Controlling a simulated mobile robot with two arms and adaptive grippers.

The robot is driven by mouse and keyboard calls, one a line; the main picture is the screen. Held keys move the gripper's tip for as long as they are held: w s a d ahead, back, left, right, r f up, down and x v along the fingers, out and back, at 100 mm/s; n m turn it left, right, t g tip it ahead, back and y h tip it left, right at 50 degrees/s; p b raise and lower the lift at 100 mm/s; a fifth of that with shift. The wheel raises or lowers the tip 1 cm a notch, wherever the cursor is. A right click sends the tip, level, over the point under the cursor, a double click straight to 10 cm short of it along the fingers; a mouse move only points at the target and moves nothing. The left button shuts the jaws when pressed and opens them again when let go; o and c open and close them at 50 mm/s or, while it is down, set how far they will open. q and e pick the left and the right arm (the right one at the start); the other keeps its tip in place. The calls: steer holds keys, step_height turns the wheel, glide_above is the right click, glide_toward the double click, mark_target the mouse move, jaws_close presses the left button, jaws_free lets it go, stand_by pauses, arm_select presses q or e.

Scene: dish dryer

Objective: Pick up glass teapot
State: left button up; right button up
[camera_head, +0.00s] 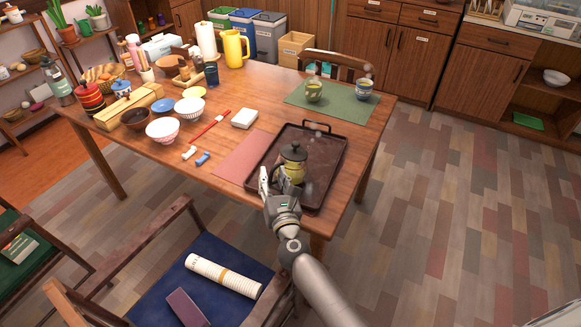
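The glass teapot (293,153) has a dark lid with a knob and a yellowish lower body. It stands upright on a dark brown tray (325,150) at the table's right front part. My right gripper (272,177) is at the teapot's near left side, with its fingers apart. The fingers and wrist hide part of the teapot's lower near side, and whether they touch it cannot be told. My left gripper is not in view.
The tray lies on the wooden table (225,92), beside a reddish placemat (242,157). A white box (244,118), bowls and red chopsticks lie to the left. Cups stand on a green mat (345,105) behind. A chair with a blue seat (205,300) is in front.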

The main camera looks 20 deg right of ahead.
steer(key=shift+w, duration=0.1)
jaws_close()
steer(key=shift+r, duration=0.1)
stand_by(0.5)
